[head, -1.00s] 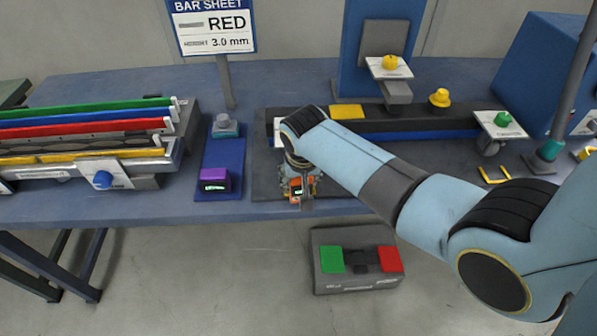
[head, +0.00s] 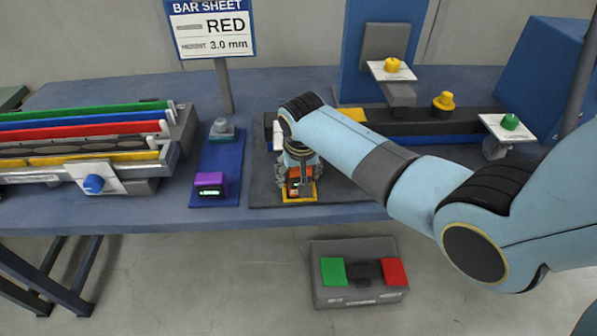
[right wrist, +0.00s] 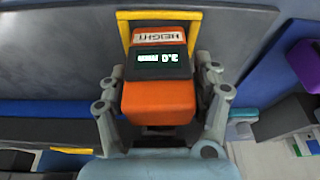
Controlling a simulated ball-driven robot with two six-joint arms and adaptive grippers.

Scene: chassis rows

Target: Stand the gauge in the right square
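The gauge (head: 294,187) is an orange block with a dark band, a lit display and a HEIGHT label. In the right wrist view the gauge (right wrist: 158,103) sits between the fingers of my right gripper (right wrist: 163,85), which appear closed on its sides. In the head view my right gripper (head: 299,180) points down over the near edge of the bench. A yellow square outline (head: 300,200) shows around the gauge's foot; its far side also shows in the right wrist view (right wrist: 158,15). Whether the gauge touches the surface cannot be told. My left gripper is out of view.
A purple device (head: 209,183) stands on a blue mat (head: 222,155) to the left. Coloured bars lie in a rack (head: 150,170) further left. A dark rail (head: 425,125) runs behind. A box with green and red pads (head: 360,295) is on the floor.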

